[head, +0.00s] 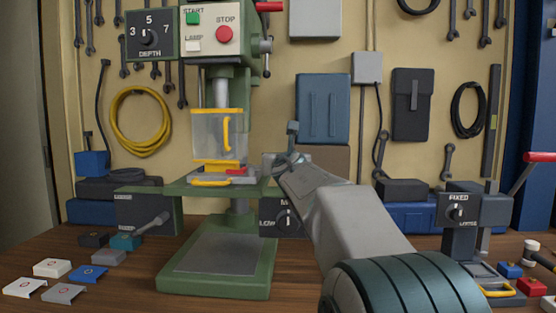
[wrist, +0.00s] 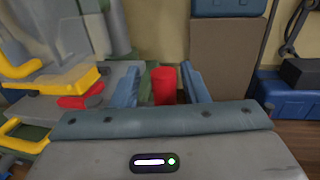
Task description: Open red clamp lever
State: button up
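The drill press table (head: 135,189) carries a small vise-like clamp with red parts (head: 237,171) and a yellow handle (head: 210,183). In the wrist view a flat red piece (wrist: 80,101) lies at left beside yellow parts. An upright red cylinder (wrist: 163,86), which looks like a lever grip, stands between my gripper's two blue-grey fingers (wrist: 162,90). The fingers are apart, with narrow gaps beside the cylinder. In the head view my gripper (head: 270,162) is at the right edge of the press table. Whether the cylinder joins the flat red piece is hidden.
A clear guard with yellow edges (head: 218,135) hangs above the clamp, close left of my gripper. A dial box (head: 288,217) stands below right. Another fixture (head: 459,215) and a red-handled lever (head: 540,157) are at far right.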

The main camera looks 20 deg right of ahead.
jog(key=shift+s+d, duration=0.1)
jog(key=shift+s, duration=0.25)
jog(key=v, duration=1.3)
jog(key=shift+s+r, duration=0.1)
